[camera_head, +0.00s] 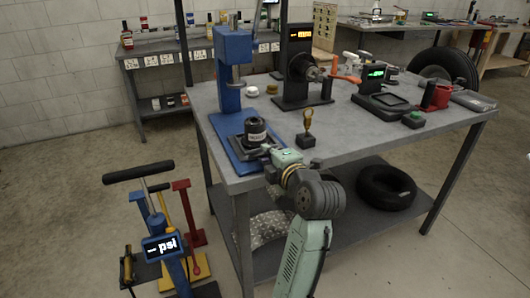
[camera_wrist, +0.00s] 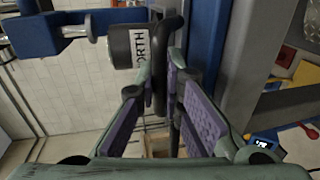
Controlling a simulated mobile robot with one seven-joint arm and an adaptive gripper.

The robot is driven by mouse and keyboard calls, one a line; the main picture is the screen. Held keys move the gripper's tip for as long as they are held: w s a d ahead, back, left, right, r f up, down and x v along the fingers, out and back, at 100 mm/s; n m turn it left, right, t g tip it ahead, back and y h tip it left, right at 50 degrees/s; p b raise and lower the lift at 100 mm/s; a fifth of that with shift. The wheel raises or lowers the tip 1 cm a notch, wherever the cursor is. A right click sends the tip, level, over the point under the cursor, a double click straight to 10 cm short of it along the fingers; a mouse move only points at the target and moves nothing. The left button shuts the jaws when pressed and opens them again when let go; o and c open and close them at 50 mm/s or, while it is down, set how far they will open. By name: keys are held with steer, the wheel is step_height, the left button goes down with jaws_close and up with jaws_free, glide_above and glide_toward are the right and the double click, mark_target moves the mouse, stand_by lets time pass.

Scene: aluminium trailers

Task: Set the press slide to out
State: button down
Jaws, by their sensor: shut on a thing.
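The blue press (camera_head: 233,70) stands at the left end of the grey workbench. Its dark slide (camera_head: 243,152) lies low on the press's blue base plate (camera_head: 233,143), with a black labelled can (camera_head: 256,131) above it. My gripper (camera_head: 270,157) is at the slide's front right. In the wrist view, the purple-padded fingers of my gripper (camera_wrist: 160,85) are shut around a dark bar handle (camera_wrist: 159,103), seemingly the slide's handle. The can (camera_wrist: 130,46) is just beyond, beside the handle. My gripper hides part of the slide in the head view.
A black machine with an orange display (camera_head: 297,60) stands behind on the workbench (camera_head: 345,126). A small gauge on a block (camera_head: 307,130) is right of my gripper. A pump stand (camera_head: 165,248) is on the floor at left. A tyre (camera_head: 387,188) lies on the lower shelf.

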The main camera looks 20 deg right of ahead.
steer(key=shift+s, duration=0.5)
steer(key=shift+f, duration=0.1)
steer(key=c, duration=2)
jaws_free()
steer(key=shift+s, duration=0.15)
steer(key=shift+o, duration=0.2)
steer(key=v, duration=1.2)
